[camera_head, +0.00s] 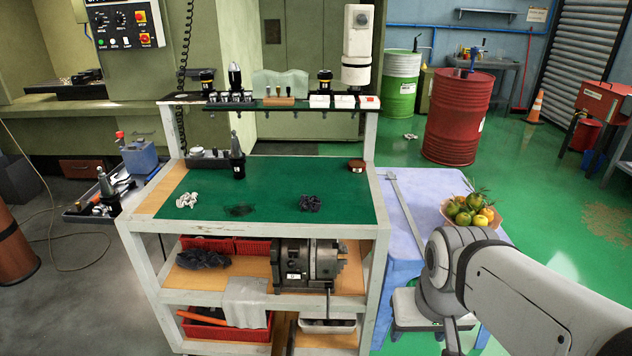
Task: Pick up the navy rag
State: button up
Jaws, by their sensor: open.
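A crumpled navy rag (310,202) lies on the green mat (270,180) on the cart's top, right of the middle. A crumpled whitish rag (187,200) lies at the left of the same mat. A flat dark patch (238,210) lies between them; I cannot tell whether it is cloth or a stain. Another dark cloth (202,258) lies on the middle shelf. My arm comes in from the lower right and bends down beside the cart. My gripper is out of the picture, and nothing of it shows near the navy rag.
A dark tool holder (237,158) stands at the mat's back left, and a small brown round item (357,166) at its back right. A raised rack (290,104) spans the cart's rear. A blue table (425,200) with a fruit bowl (470,213) stands right. The mat around the navy rag is clear.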

aim_at(313, 203)
jog(key=z, duration=0.35)
jog(key=k, duration=1.15)
jog(key=z, duration=0.6)
jog(key=i, duration=1.6)
jog(key=u, duration=1.1)
jog(key=i, duration=1.05)
jog(key=u, duration=0.95)
jog(key=k, duration=0.75)
jog(key=u, duration=0.25)
jog(key=i, duration=0.4)
jog(key=z, duration=0.15)
